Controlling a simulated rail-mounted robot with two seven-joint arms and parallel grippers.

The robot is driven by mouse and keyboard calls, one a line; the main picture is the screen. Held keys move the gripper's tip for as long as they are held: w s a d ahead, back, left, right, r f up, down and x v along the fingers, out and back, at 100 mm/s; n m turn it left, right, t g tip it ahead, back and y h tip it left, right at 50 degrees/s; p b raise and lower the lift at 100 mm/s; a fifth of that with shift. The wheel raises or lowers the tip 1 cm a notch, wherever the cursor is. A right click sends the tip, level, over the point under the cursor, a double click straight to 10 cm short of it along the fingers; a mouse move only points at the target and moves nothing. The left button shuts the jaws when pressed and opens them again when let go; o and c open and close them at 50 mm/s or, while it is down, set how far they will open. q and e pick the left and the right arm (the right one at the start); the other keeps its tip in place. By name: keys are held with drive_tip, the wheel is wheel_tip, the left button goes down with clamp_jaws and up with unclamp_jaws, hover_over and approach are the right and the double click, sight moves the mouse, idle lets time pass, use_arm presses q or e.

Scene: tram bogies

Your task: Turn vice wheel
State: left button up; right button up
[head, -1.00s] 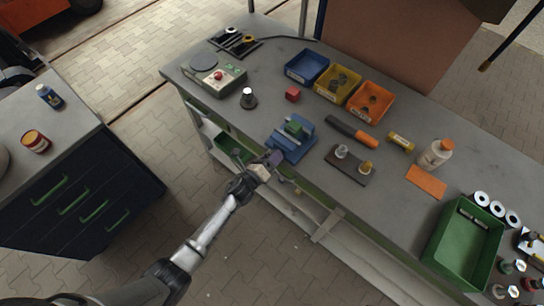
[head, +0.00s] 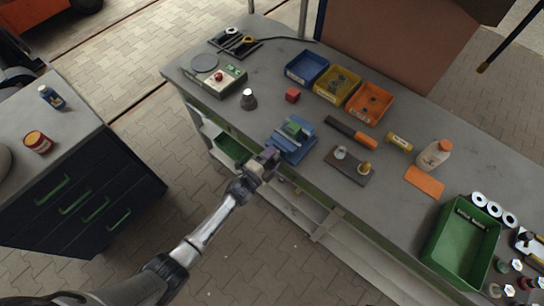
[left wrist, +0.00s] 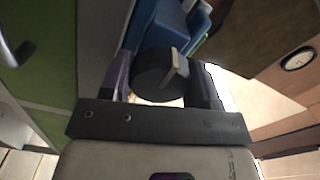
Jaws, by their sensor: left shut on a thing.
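The blue vice (head: 290,146) stands at the near edge of the grey workbench, with a green block (head: 294,128) between its jaws. It also shows in the left wrist view (left wrist: 193,28). My left gripper (head: 270,157) is at the vice's near side, just off the bench edge. In the left wrist view the dark round vice wheel (left wrist: 150,76), with a pale bar across its face, sits between my fingers, and the gripper is shut on it. In the head view the gripper mostly hides the wheel. My right gripper is not in view.
A red cube (head: 292,95) and a dark weight with a pale top (head: 248,100) stand behind the vice. A dark block with two knobs (head: 349,165) lies to its right. Blue, yellow and orange bins (head: 371,103) stand farther back. A drawer cabinet (head: 80,190) is at left.

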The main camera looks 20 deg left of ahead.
use_arm(q)
drive_tip(key=n, duration=0.5)
drive_tip(key=shift+n+p, duration=0.3)
drive_tip(key=shift+p, duration=0.1)
drive_tip(key=n, duration=1)
drive_tip(key=shift+n, duration=0.4)
drive_tip(key=n, duration=0.4)
drive_tip(key=shift+f+n+b, duration=0.1)
drive_tip(key=shift+n+b, duration=0.2)
drive_tip(key=n+b, duration=0.1)
drive_tip(key=n, duration=0.4)
drive_tip(key=shift+b, duration=0.4)
drive_tip(key=n+b, duration=0.2)
drive_tip(key=n, duration=0.3)
drive_tip(key=shift+n, duration=0.4)
drive_tip(key=n+b, duration=0.3)
drive_tip(key=n, duration=0.2)
drive_tip(key=shift+n, duration=0.3)
drive_tip(key=n+b, duration=0.1)
drive_tip(key=n, duration=0.3)
drive_tip(key=shift+n, duration=0.3)
drive_tip(key=n, duration=0.4)
drive_tip(key=shift+n, duration=0.3)
drive_tip(key=n, duration=0.3)
drive_tip(key=shift+r, duration=0.2)
drive_tip(key=n+p, duration=0.3)
drive_tip(key=n, duration=0.2)
drive_tip(key=shift+n, duration=0.4)
drive_tip(key=shift+n+p, duration=1)
drive_tip(key=shift+n, duration=0.8)
